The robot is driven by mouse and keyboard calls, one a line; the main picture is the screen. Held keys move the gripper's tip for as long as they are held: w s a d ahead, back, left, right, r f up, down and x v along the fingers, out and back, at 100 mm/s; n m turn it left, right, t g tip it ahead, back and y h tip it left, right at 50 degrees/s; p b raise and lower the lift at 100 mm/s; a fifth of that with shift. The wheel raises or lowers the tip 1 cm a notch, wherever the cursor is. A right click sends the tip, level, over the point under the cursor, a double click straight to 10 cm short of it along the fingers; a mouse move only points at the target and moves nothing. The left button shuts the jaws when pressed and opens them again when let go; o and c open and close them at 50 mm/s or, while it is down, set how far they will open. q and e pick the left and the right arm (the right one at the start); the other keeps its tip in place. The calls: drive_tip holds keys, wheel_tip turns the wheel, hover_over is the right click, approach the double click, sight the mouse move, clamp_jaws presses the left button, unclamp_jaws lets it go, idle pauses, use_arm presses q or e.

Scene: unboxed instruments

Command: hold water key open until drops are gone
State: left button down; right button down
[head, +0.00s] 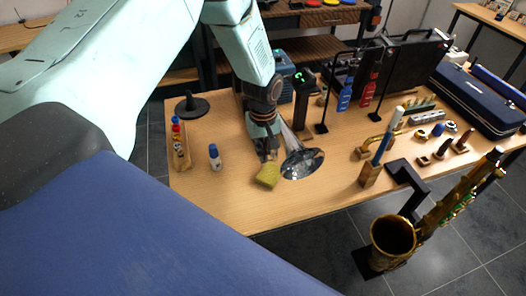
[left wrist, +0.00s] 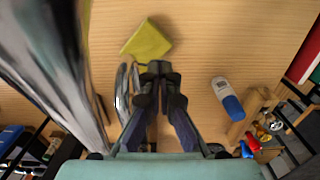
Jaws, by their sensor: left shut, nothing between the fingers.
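A silver brass instrument with a flared bell (head: 302,163) stands on the wooden table. Its shiny tubing (left wrist: 122,95) shows in the left wrist view, close beside the gripper. My left gripper (head: 268,156) is shut and empty, pointing down at the instrument's left side. Its closed fingertips also show in the left wrist view (left wrist: 160,68). I cannot tell whether they touch the tubing. The water key and any drops cannot be made out; the fingers and arm hide part of that area. A yellow-green cloth (head: 267,175) lies just in front of the fingertips. My right gripper is not in view.
A white bottle with a blue cap (head: 215,157) stands left of the gripper, near a wooden holder (head: 180,147) of small bottles. A black disc stand (head: 191,106) is behind. A saxophone (head: 394,240) stands at the front right. The table's front left is clear.

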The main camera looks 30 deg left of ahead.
use_arm(q)
drive_tip(key=shift+r, duration=0.15)
drive_tip(key=shift+r+p, duration=0.7)
wheel_tip(320, 180, up, 3)
drive_tip(key=shift+f+p, duration=0.1)
drive_tip(key=shift+p, duration=1.15)
wheel_tip(320, 180, up, 10)
drive_tip(key=shift+f+b, duration=0.15)
drive_tip(key=shift+b, duration=0.15)
